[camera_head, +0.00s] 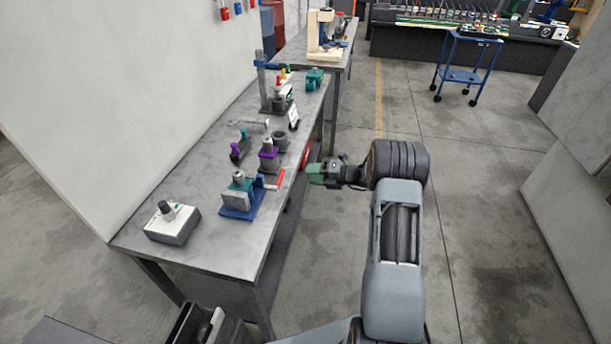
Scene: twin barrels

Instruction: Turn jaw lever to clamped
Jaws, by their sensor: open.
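A blue fixture (238,206) stands near the front of the grey workbench, with a teal part (240,182) upright in it. A red lever (280,179) sticks out from the fixture's right side, toward the bench edge; I take it for the jaw lever. My gripper (309,167) is open, to the right of the lever and apart from it, beside the bench's right edge. It looks empty. Green and red parts show at its tip, too small to tell exactly. The lever's pivot is hard to make out.
A grey control box (172,224) with a black knob sits at the bench's near end. Purple-and-grey barrel parts (268,160) stand behind the fixture. A post stand (264,85) is farther back.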

